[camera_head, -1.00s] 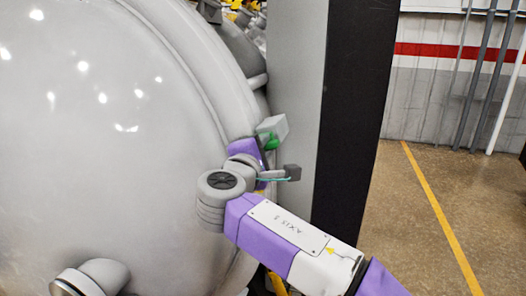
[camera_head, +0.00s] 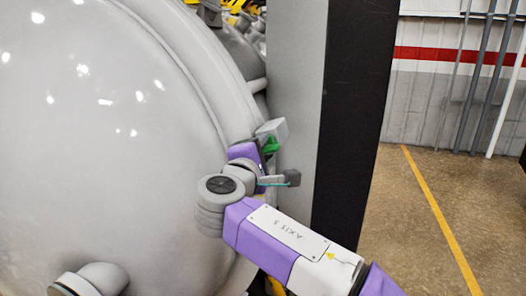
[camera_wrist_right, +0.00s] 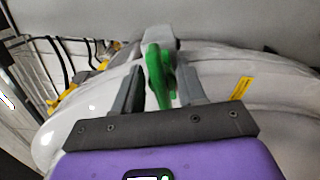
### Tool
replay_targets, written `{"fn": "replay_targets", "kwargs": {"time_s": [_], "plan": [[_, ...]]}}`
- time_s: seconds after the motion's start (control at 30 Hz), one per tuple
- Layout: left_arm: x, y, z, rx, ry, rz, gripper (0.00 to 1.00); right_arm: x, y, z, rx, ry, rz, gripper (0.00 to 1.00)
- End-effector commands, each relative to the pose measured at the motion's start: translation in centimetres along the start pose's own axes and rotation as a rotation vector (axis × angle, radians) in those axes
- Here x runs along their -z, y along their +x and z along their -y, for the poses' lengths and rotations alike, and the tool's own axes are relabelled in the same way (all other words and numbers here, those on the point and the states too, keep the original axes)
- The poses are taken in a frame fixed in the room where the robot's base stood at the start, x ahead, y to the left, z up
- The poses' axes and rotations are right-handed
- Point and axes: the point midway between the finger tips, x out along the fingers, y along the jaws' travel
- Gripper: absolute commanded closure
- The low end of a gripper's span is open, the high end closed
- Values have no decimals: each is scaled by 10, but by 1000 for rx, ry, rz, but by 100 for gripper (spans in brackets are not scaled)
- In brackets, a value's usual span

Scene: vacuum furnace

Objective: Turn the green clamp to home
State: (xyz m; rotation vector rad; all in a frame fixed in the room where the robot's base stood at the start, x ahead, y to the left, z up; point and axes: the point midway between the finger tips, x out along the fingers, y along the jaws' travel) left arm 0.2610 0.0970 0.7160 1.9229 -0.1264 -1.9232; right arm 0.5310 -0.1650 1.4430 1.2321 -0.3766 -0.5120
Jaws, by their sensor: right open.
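The green clamp (camera_head: 270,146) is at the right edge of the big grey vessel, below a light grey block (camera_head: 272,130). In the right wrist view, the green clamp (camera_wrist_right: 158,75) stands upright between the two fingers of my right gripper (camera_wrist_right: 163,78). The fingers are open, with a gap visible on each side of the clamp, wider on the right. In the head view my right gripper (camera_head: 264,149) is at the clamp, its purple body hiding part of the area. My left gripper is not in view.
The rounded grey vessel (camera_head: 100,130) fills the left. A tall grey and black column (camera_head: 345,110) stands close to the right of the clamp. Open floor (camera_head: 410,220) with a yellow line lies beyond it.

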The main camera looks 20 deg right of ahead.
Motion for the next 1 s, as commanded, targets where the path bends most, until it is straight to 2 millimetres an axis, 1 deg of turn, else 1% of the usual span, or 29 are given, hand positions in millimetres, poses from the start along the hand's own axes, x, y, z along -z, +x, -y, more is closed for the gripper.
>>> {"fn": "replay_targets", "kwargs": {"time_s": [0.17,0.3,0.4,0.5,0.6,1.0], "plan": [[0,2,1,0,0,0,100,0,-25,0,-3,1,-3,60],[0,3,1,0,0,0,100,0,-50,0,-2,1,-4,60],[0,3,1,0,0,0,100,0,-63,0,-1,1,-3,60],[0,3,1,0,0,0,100,0,-70,0,0,0,-1,60],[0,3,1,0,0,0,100,0,-74,0,0,0,-2,60],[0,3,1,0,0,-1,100,0,-74,0,0,1,-1,60]]}}
